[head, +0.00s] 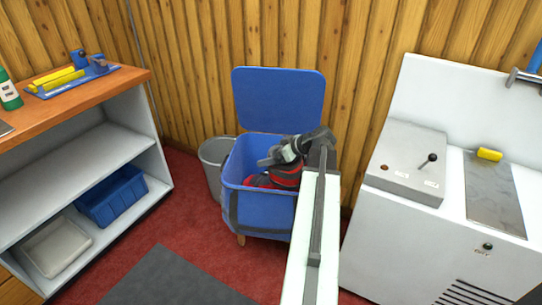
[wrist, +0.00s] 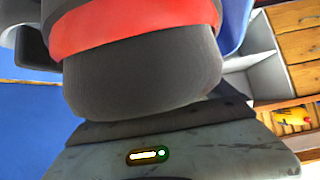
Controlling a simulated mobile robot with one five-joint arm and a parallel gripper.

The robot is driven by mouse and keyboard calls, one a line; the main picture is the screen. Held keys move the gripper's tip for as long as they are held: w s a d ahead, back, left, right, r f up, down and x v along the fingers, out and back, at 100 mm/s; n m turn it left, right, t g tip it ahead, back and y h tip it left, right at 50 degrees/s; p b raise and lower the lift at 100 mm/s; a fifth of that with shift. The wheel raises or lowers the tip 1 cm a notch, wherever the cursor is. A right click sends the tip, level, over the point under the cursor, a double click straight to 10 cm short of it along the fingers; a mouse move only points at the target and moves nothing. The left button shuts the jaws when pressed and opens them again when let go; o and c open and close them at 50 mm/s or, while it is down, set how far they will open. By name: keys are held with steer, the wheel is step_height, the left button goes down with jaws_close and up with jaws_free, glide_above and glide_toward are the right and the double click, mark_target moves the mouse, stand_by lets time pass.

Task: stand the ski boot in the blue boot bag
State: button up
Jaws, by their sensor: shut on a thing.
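The ski boot (head: 286,177), dark grey with red parts, is in the mouth of the open blue boot bag (head: 262,213). My gripper (head: 284,153) is shut on the upper part of the boot, over the bag's opening. In the wrist view the boot (wrist: 145,75) fills the upper middle, with a red band (wrist: 140,28) across it. The bag's lid (head: 280,98) stands open against the wall side. The boot's lower end is hidden inside the bag, and I cannot tell whether it touches the bottom.
A grey bin (head: 212,160) stands just left of the bag. A shelf unit with a wooden top (head: 95,108) is at left, holding a blue crate (head: 112,197). A white machine cabinet (head: 430,240) is at right. Red floor (head: 205,250) is open in front of the bag.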

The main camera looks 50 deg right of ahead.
steer(key=shift+f, duration=0.25)
steer(key=o, duration=1.7)
steer(key=shift+o, duration=0.2)
steer(key=shift+r, duration=0.3)
steer(key=p+v, duration=0.8)
steer(key=v, duration=0.4)
steer(key=shift+r, duration=0.35)
